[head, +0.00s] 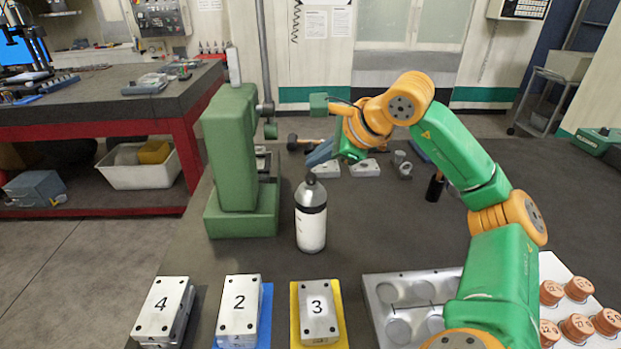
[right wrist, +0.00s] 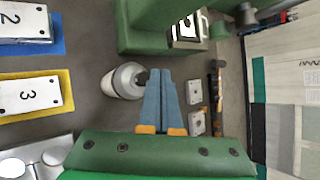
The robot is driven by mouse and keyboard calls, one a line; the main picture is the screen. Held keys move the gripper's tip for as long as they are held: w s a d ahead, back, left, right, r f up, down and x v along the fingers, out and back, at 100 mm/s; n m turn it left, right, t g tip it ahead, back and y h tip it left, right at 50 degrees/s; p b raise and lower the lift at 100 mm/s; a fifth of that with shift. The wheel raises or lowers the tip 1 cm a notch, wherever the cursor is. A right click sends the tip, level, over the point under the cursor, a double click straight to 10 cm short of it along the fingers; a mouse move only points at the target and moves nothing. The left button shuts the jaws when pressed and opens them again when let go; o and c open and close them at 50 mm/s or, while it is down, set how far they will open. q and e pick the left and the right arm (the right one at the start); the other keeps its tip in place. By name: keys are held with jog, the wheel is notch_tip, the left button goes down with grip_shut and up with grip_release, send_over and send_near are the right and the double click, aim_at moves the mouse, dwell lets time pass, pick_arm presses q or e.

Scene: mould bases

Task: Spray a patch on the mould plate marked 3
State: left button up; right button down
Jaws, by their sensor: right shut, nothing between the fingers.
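The mould plate marked 3 (head: 318,312) lies on a yellow base (head: 295,318) at the front middle of the table; it also shows at the left of the right wrist view (right wrist: 28,95). A spray bottle (head: 311,222) with a grey top and a white label stands upright behind the plates; the right wrist view shows it (right wrist: 125,80) beside my fingers. My right gripper (head: 318,155) is above and just behind the bottle's top, its blue fingers shut and empty. Whether the fingertips touch the bottle cannot be told. My left gripper is not in view.
A green press (head: 232,160) stands left of the bottle. A metal tray with round hollows (head: 385,300) and a white board with brown pucks (head: 577,327) lie at the right.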

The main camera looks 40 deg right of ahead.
jog(key=shift+f, duration=0.1)
dwell(0.4)
jog(key=shift+f+b, duration=0.35)
jog(key=shift+b, duration=0.05)
jog(key=shift+f+b, duration=0.4)
jog(key=shift+f, duration=0.05)
dwell(0.4)
jog(key=shift+r+p, duration=0.85)
jog(key=shift+p, duration=0.1)
notch_tip(320, 180, up, 6)
jog(key=p, duration=0.6)
